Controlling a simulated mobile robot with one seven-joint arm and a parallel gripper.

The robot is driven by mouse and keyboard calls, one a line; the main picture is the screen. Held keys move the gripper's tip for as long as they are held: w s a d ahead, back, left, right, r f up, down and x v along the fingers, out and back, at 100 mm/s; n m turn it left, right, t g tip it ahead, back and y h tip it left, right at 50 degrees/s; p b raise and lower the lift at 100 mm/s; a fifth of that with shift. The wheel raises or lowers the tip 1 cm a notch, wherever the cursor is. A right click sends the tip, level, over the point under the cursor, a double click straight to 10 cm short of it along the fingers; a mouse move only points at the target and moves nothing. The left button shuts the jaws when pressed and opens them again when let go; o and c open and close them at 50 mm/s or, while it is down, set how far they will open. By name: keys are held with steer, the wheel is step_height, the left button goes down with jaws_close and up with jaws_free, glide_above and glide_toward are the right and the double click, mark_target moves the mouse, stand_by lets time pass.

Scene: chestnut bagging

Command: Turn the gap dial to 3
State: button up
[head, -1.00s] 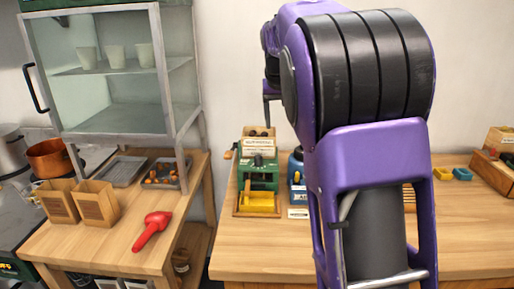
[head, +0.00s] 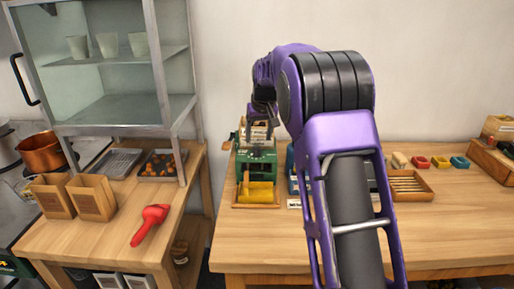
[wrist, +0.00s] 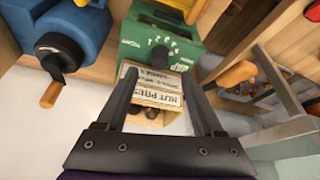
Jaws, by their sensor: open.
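The green machine (head: 262,170) stands on the right-hand bench, with a yellow tray (head: 256,192) at its front. In the wrist view its green face (wrist: 138,30) carries the gap dial, a dark round knob (wrist: 160,54) with white marks in an arc around it. The setting is too small to read. My gripper (wrist: 161,72) is open and empty, its two fingers apart. It hangs over the machine, above a labelled box (wrist: 150,95) with dark nuts, and the fingertips appear just short of the dial. In the head view my gripper (head: 262,108) shows above the machine's top.
A blue machine with a crank and wooden handle (wrist: 70,45) stands close beside the green one. The right bench's front is clear.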

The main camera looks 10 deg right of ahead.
mark_target(257, 147)
steer(key=x, duration=0.5)
steer(key=shift+w+f, duration=0.1)
steer(key=shift+f, duration=0.25)
jaws_close()
